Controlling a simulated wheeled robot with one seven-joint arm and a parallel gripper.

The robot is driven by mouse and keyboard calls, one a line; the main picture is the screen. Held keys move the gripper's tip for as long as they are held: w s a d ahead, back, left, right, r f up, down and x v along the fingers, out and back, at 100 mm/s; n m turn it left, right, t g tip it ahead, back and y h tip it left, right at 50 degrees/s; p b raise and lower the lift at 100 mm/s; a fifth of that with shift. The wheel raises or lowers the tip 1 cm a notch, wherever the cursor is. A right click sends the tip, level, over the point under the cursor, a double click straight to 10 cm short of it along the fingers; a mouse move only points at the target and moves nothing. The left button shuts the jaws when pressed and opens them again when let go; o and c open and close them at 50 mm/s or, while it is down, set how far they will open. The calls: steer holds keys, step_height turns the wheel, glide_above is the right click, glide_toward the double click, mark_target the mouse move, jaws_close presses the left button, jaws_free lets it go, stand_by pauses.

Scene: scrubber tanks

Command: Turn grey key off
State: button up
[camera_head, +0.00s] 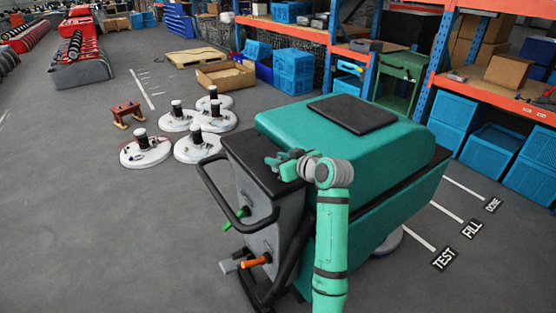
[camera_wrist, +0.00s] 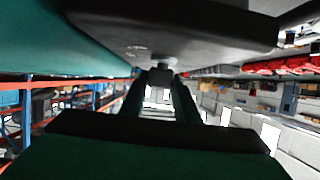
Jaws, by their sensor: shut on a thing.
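The teal and black scrubber (camera_head: 350,125) stands in the middle of the head view, with a black console (camera_head: 255,160) at its handle end. My gripper (camera_head: 274,161) is at the top of this console, reached from the right by my green arm. In the wrist view my gripper's two fingers (camera_wrist: 161,78) run forward and close on the small grey key (camera_wrist: 158,61) by the dark console surface. The key's turn angle is too small to tell. In the head view the key is hidden by my gripper.
A black handle loop (camera_head: 218,195), a green lever (camera_head: 238,217) and an orange lever (camera_head: 255,262) stick out on the scrubber's near left side. Several white round units (camera_head: 145,152) stand on the floor behind it. Shelves with blue bins (camera_head: 490,150) line the right.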

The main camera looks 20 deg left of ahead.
stand_by(0.3)
steer(key=o, duration=1)
steer(key=shift+o, duration=0.2)
steer(key=v, duration=1.1)
steer(key=shift+w+a+f, duration=0.1)
